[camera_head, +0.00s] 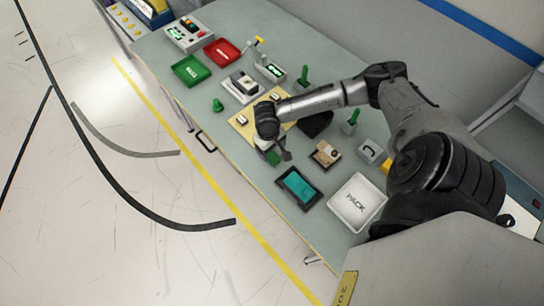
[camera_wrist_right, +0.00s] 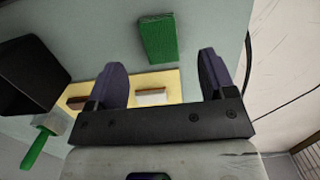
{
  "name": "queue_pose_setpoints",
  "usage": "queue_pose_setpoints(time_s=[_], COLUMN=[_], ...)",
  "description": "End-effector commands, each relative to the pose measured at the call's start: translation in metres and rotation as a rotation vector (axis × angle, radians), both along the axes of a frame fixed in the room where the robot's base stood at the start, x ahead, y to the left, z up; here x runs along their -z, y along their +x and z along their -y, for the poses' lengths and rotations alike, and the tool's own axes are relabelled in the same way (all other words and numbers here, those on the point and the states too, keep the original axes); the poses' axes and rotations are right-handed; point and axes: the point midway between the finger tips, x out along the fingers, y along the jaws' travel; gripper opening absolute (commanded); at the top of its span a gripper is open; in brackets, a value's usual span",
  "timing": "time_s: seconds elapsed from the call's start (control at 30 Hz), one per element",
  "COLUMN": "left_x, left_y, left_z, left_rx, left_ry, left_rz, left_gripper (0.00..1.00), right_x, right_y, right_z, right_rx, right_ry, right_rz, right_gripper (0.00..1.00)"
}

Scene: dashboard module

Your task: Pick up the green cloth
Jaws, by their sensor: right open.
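The green cloth (camera_wrist_right: 158,38) is a small, ribbed green rectangle lying on the grey-green bench top. In the head view, part of the cloth (camera_head: 273,158) shows just beside the right gripper, which partly hides it. My right gripper (camera_wrist_right: 161,62) is open and empty, its two dark fingers spread apart. In its wrist view the cloth appears just beyond the fingertips, roughly centred on the gap. In the head view the right gripper (camera_head: 281,149) hangs over the bench close to the cloth. My left gripper is in neither view.
A yellow board (camera_head: 240,124) with small blocks lies beside the right gripper. A black container (camera_head: 316,124) and a green-handled tool (camera_head: 351,120) stand nearby. A teal-screened tablet (camera_head: 298,187) and a white PACK tray (camera_head: 357,203) are nearer. Red (camera_head: 222,52) and green (camera_head: 190,70) trays lie farther off.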

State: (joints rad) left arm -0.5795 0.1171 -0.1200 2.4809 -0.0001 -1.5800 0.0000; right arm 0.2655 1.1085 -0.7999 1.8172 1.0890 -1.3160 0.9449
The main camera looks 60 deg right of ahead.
Motion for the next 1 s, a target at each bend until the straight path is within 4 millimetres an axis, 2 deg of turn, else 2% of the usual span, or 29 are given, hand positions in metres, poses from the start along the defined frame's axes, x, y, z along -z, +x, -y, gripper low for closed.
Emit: queue_pose_setpoints(time_s=[0.13,0.43,0.8,1.0], left_x=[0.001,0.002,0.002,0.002], left_y=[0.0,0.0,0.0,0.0], left_z=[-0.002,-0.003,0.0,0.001], left_rx=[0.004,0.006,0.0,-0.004], left_ry=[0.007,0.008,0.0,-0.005], left_rz=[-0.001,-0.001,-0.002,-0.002], left_gripper=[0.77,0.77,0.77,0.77], right_x=[0.009,0.046,0.053,0.053], right_y=[0.0,0.0,-0.001,-0.001], right_z=[0.0,0.001,0.001,0.001], right_rx=[0.0,0.0,-0.002,-0.002], right_ry=[0.0,0.0,-0.001,-0.001], right_rz=[-0.001,-0.001,0.0,0.0], right_gripper=[0.77,0.77,0.77,0.58])
